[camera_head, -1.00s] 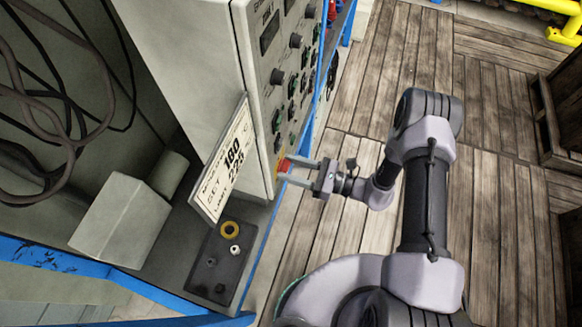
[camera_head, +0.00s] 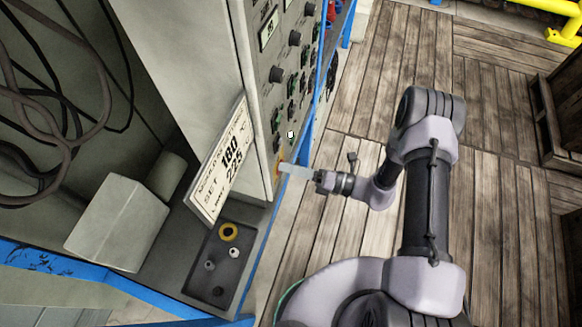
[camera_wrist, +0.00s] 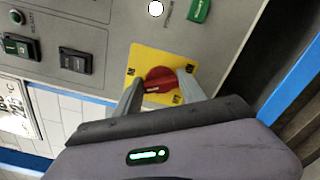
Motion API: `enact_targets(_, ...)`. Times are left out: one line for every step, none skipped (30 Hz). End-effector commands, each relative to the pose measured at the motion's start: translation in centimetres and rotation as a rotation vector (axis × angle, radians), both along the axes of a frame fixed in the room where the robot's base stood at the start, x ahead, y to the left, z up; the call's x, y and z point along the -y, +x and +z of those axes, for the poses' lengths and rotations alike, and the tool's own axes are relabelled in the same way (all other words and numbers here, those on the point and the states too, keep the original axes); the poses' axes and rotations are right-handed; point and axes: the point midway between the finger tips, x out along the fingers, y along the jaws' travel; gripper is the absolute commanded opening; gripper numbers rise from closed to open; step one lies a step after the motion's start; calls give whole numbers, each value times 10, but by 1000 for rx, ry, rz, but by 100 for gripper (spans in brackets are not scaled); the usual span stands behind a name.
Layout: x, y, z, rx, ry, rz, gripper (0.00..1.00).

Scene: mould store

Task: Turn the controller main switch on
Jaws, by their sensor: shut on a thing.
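The main switch is a red rotary knob (camera_wrist: 158,78) on a yellow square plate (camera_wrist: 141,57), low on the grey controller front (camera_head: 262,95). My gripper (camera_wrist: 163,76) has one finger on each side of the knob and is shut on it. In the head view my gripper (camera_head: 284,168) reaches the panel's lower edge from the right, its fingers nearly edge-on, and the knob is mostly hidden. The plate's small labels are too blurred to read. A white lamp (camera_wrist: 155,8) above the switch is lit, and it also shows in the head view (camera_head: 290,134).
A sign card (camera_head: 218,165) leans at the cabinet's lower corner. A dark tray (camera_head: 206,289) with a yellow ring and small parts sits below it on the shelf. Black rocker switches (camera_wrist: 76,63) are left of the knob. The wooden floor (camera_head: 330,235) is clear around my arm.

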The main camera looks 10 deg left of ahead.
Motion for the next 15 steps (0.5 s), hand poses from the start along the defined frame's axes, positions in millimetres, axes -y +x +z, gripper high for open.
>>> enact_targets(0, 0, -1, -39, 3, 1, 7)
enact_targets(0, 0, -1, -67, 5, 1, 7)
enact_targets(0, 0, -1, -103, 8, 1, 7)
enact_targets(0, 0, -2, -130, 10, 1, 7)
enact_targets(0, 0, -2, -156, 12, 1, 7)
enact_targets(0, 0, -2, -189, 14, 1, 7)
enact_targets(0, 0, -2, -213, 16, 1, 7)
enact_targets(0, 0, -2, -237, 18, 1, 7)
enact_targets(0, 0, -2, -267, 20, 0, 7)
enact_targets(0, 0, -2, -290, 21, 0, 7)
enact_targets(0, 0, -2, -311, 23, 0, 7)
enact_targets(0, 0, -3, -338, 25, 0, 7)
enact_targets(0, 0, -3, -356, 27, 0, 7)
enact_targets(0, 0, -3, -375, 28, 0, 7)
enact_targets(0, 0, -3, -396, 30, 0, 7)
